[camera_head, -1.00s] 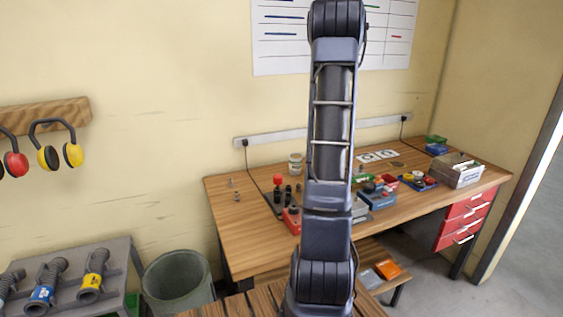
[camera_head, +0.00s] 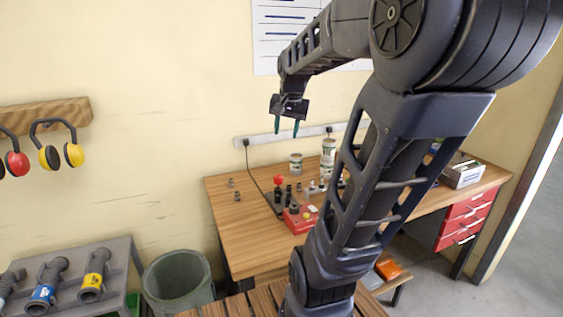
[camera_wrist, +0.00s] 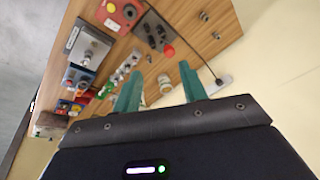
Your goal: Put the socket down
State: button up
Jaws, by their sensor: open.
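My gripper (camera_head: 287,128) is open and empty, raised above the back of the wooden bench (camera_head: 225,215) in the head view. In the wrist view its two teal fingers (camera_wrist: 158,77) are spread with nothing between them. Two small dark metal pieces (camera_head: 237,196), which look like sockets, stand on the bare left part of the bench; the wrist view shows them too (camera_wrist: 217,36). Several dark pieces stand on a dark board (camera_head: 271,205) beside a red knob (camera_head: 278,180). I cannot tell which piece is the task's socket.
A red box (camera_head: 300,219) sits right of the dark board. Tins (camera_head: 295,164) stand at the back by the wall socket strip (camera_head: 257,139). My arm hides the bench's middle. A grey bin (camera_head: 178,279) is on the floor. The bench's left front is clear.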

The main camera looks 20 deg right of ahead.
jog(key=s+a+f+n, duration=0.2)
jog(key=s+a+n, duration=0.1)
jog(key=s, duration=0.3)
jog(key=s+a+f+n+t, duration=0.1)
jog(key=s+a+f+n, duration=0.1)
jog(key=s, duration=0.4)
jog(key=shift+a+f+n, duration=0.3)
jog(key=shift+a+n, duration=0.5)
jog(key=shift+a, duration=0.05)
jog(key=shift+o, duration=0.6)
